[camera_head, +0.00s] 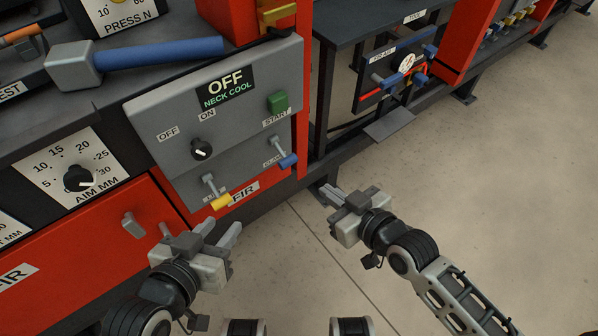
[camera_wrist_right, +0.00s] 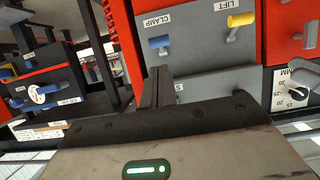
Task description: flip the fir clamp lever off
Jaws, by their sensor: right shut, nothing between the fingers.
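The fir clamp lever (camera_head: 288,160) is a short grey lever with a blue tip, on the grey panel above the FIR label. In the head view its blue tip points down and right. The blue tip also shows in the right wrist view (camera_wrist_right: 159,42), beside the CLAMP label, upside down there. My right gripper (camera_head: 331,196) is shut and empty, below and right of the lever, apart from it. Its fingers (camera_wrist_right: 157,88) point toward the panel in the wrist view. My left gripper (camera_head: 218,232) is open and empty, below the yellow lever.
A yellow-tipped LIFT lever (camera_head: 220,200) sits left of the clamp lever. The panel (camera_head: 170,115) also carries a black OFF/ON knob (camera_head: 201,150), a green START button (camera_head: 278,102) and a display (camera_head: 225,88) reading OFF, NECK COOL. Floor (camera_head: 480,180) is open to the right.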

